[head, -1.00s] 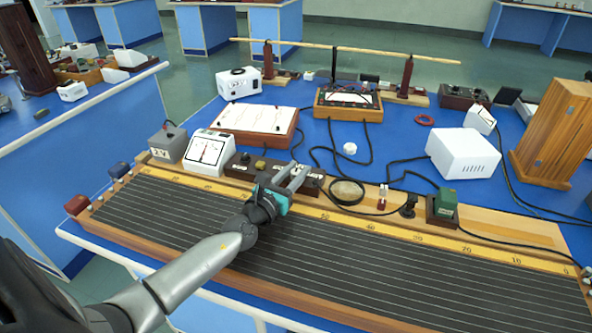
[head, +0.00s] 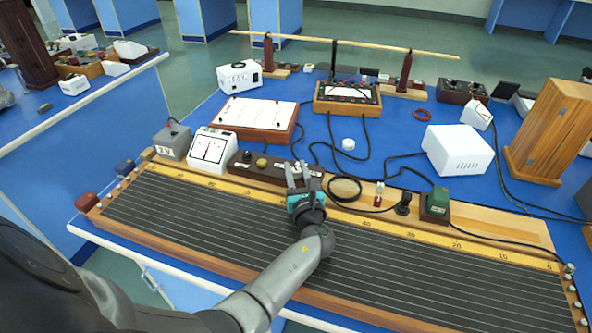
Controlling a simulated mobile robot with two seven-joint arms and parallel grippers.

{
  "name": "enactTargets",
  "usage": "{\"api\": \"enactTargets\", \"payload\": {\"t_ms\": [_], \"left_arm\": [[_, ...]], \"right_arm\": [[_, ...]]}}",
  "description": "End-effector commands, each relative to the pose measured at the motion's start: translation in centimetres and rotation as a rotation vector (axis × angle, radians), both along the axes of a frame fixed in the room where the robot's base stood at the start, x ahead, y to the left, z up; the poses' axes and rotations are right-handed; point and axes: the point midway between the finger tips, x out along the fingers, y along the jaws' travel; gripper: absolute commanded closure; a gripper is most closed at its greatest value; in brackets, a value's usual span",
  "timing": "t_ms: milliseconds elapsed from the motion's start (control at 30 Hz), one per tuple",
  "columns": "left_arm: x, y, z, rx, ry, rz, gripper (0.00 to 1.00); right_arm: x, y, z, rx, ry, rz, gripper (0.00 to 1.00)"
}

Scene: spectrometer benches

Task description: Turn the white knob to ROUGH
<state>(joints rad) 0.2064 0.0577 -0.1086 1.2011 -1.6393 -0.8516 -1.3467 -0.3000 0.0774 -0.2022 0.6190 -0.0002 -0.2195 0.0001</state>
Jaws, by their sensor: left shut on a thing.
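My left gripper (head: 298,174) reaches over the ruled wire board to the right part of a dark brown control box (head: 240,170). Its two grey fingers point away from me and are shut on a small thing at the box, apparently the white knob. The knob itself is hidden between the fingers, so I cannot read its setting. A dark knob and a yellowish knob (head: 262,162) show on the box left of the fingers. Small pale labels on the box are too small to read. My right gripper is not in view.
The long wire board (head: 220,215) with its yellow scale lies under my left arm. A white-faced meter (head: 208,151) stands left of the box. A round ring-like item (head: 344,188) and a green-topped block (head: 438,200) are to the right. Black cables run behind.

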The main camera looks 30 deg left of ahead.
Motion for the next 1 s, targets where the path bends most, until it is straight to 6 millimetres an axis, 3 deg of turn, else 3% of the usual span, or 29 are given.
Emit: {"api": "enactTargets", "payload": {"t_ms": [400, 1000], "left_arm": [[0.1, 0.0, -0.1, 0.001, -0.002, 0.253, 1.0], [0.0, 0.0, 0.1, 0.002, -0.003, 0.317, 1.0]], "right_arm": [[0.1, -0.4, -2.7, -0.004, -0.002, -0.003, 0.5], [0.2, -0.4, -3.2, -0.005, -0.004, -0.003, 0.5]]}}
